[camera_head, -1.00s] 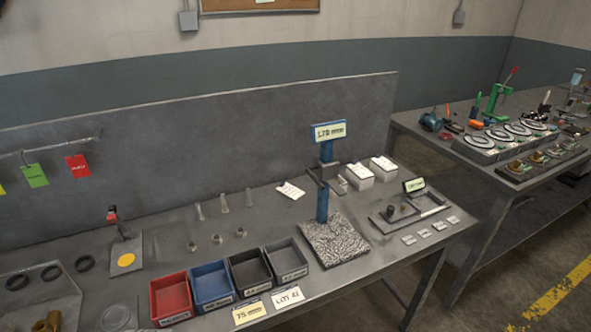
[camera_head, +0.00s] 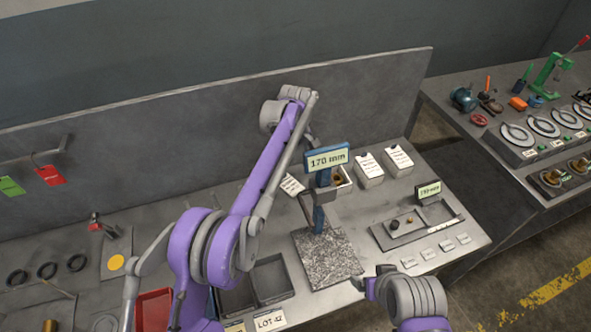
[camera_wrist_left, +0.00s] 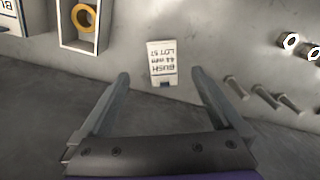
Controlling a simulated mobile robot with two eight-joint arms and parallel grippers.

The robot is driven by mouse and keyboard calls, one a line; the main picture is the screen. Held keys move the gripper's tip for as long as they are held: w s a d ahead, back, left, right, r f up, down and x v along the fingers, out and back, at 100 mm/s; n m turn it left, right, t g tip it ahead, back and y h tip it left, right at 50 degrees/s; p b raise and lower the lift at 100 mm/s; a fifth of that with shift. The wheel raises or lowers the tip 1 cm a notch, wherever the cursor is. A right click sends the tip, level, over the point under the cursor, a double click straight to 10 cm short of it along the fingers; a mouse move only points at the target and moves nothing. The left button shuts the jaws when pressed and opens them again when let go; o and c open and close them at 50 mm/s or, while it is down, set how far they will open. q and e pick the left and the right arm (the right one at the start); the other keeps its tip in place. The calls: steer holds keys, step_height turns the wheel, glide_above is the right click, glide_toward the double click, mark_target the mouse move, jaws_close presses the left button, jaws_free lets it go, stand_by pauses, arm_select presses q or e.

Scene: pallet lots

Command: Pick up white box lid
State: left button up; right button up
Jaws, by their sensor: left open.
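The white box lid (camera_head: 291,185) lies flat on the grey bench, left of the blue gauge stand. Its printed label, reading BUSH LOT 57 44 mm, shows in the left wrist view (camera_wrist_left: 161,62). The open box (camera_head: 341,190) with a brass ring inside stands just right of it, partly behind the gauge sign; it also shows in the left wrist view (camera_wrist_left: 62,38). My left gripper (camera_wrist_left: 160,76) is open and empty, its fingertips either side of the lid's near end in the picture. In the head view its jaws are mostly hidden. My right gripper (camera_head: 371,286) is low beside the granite plate, jaws unclear.
The gauge stand with its 170 mm sign (camera_head: 327,161) rises close to the lid. Two closed white boxes (camera_head: 369,170) (camera_head: 398,161) stand to the right. A bench panel (camera_head: 180,140) runs behind. Metal bolts (camera_wrist_left: 262,96) and nuts lie right in the wrist view.

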arm_select(q)
glide_above(295, 189)
step_height(295, 189, down, 5)
steer(key=shift+s+r, duration=0.1)
steer(key=shift+s, duration=0.05)
steer(key=shift+f, duration=2.9)
steer(key=shift+f, duration=0.15)
steer(key=shift+c, duration=0.2)
steer(key=c, duration=1.3)
